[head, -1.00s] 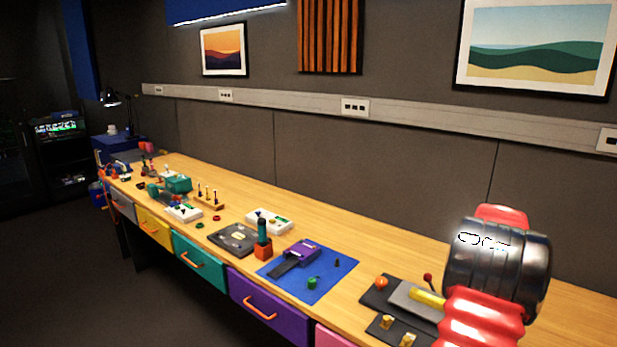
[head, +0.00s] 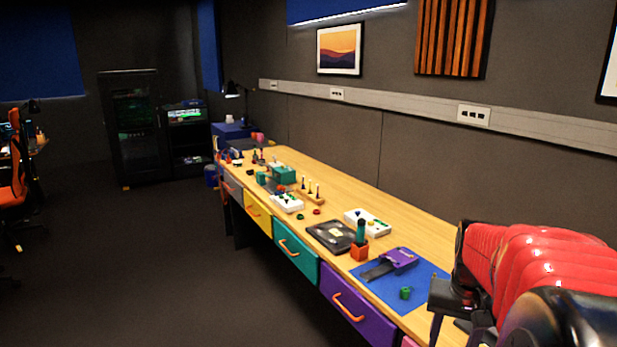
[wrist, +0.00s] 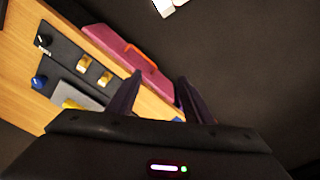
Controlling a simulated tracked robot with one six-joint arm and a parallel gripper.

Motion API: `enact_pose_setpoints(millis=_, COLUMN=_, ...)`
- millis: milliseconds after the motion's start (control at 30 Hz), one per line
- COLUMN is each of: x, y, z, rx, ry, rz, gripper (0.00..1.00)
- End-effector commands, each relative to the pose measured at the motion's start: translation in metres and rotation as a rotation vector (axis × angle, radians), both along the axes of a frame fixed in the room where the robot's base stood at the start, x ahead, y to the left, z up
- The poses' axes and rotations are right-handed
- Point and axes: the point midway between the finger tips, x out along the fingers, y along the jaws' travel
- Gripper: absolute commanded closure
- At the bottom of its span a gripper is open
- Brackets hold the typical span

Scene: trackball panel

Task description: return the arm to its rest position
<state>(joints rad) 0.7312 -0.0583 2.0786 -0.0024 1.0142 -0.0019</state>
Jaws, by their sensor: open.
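My red and black arm fills the lower right of the head view. My gripper (head: 452,312) hangs at its near end, over the front part of the bench beside the blue mat (head: 427,278). In the wrist view my gripper (wrist: 155,98) shows two dark fingers standing apart with nothing between them. Past the fingers are the bench top (wrist: 20,100) and a pink drawer front (wrist: 135,62). No trackball can be made out in either view.
A dark panel (wrist: 62,62) with yellow and blue controls lies on the bench close to my gripper. On the bench in the head view are a purple device (head: 400,259), a green knob (head: 405,293) and an orange pot (head: 360,250).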

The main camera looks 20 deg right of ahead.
Motion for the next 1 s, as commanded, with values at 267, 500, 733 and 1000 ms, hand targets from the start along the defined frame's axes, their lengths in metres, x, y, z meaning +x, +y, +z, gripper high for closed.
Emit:
enact_pose_setpoints(millis=267, x=0.002, y=0.083, z=0.011, rx=-0.054, ry=-0.074, rz=0.168, gripper=0.54)
enact_pose_setpoints(millis=500, x=-0.006, y=0.147, z=0.016, rx=-0.089, ry=-0.142, rz=0.313, gripper=0.54)
enact_pose_setpoints(millis=733, x=-0.022, y=0.203, z=0.020, rx=-0.112, ry=-0.210, rz=0.459, gripper=0.54)
enact_pose_setpoints(millis=1000, x=-0.035, y=0.260, z=0.043, rx=-0.138, ry=-0.328, rz=0.641, gripper=0.54)
